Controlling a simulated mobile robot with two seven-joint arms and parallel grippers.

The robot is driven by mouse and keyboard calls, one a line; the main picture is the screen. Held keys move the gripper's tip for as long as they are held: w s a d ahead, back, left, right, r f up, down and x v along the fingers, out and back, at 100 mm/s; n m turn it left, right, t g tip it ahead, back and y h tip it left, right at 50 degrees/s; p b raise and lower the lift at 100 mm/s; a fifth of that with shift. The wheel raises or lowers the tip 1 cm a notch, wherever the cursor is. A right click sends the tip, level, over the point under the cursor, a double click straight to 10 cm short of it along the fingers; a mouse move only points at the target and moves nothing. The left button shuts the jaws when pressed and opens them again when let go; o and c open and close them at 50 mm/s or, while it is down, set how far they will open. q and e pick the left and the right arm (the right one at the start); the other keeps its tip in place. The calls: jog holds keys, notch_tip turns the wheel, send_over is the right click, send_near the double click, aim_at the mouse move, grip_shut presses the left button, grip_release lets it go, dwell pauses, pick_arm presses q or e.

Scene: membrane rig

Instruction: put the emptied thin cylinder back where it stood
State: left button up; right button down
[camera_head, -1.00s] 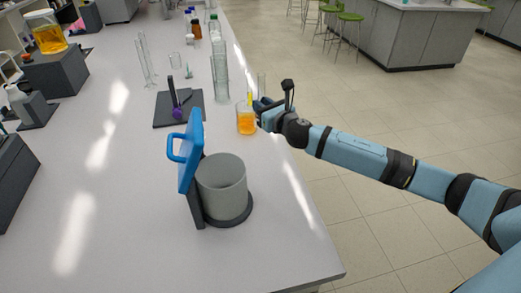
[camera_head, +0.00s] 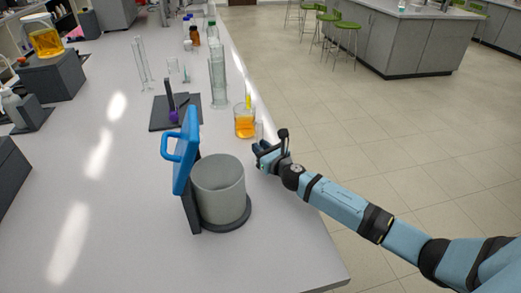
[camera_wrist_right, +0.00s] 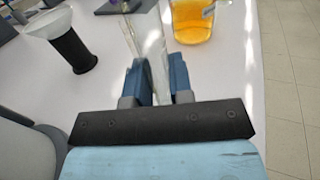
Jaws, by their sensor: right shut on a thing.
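My right gripper (camera_head: 262,152) is shut on a thin clear glass cylinder (camera_wrist_right: 152,48), which looks empty. In the right wrist view the cylinder rises between the fingers (camera_wrist_right: 155,80), slightly tilted in the picture. In the head view only its faint upper part (camera_head: 259,130) shows above the gripper, just right of the beaker of orange liquid (camera_head: 244,127). The beaker also shows in the wrist view (camera_wrist_right: 188,24), to the right of the cylinder. I cannot tell whether the cylinder's base touches the bench. My left gripper is not in view.
A grey pot (camera_head: 220,190) with an upright blue lid (camera_head: 185,150) stands left of my gripper. A dark pad (camera_head: 160,116), a tall glass cylinder (camera_head: 217,78) and several bottles stand farther back. The bench's right edge is close to my gripper.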

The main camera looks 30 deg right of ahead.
jog(key=shift+f, duration=0.15)
jog(key=c, duration=1)
grip_release()
jog(key=shift+s+r, duration=0.1)
jog(key=shift+r, duration=0.15)
jog(key=s, duration=0.3)
jog(key=s+d, duration=0.1)
jog(key=s, duration=0.6)
jog(key=shift+s+d+f+b, duration=0.1)
jog(key=shift+s+d+b, duration=0.2)
jog(key=shift+b, duration=0.1)
jog(key=shift+s, duration=0.6)
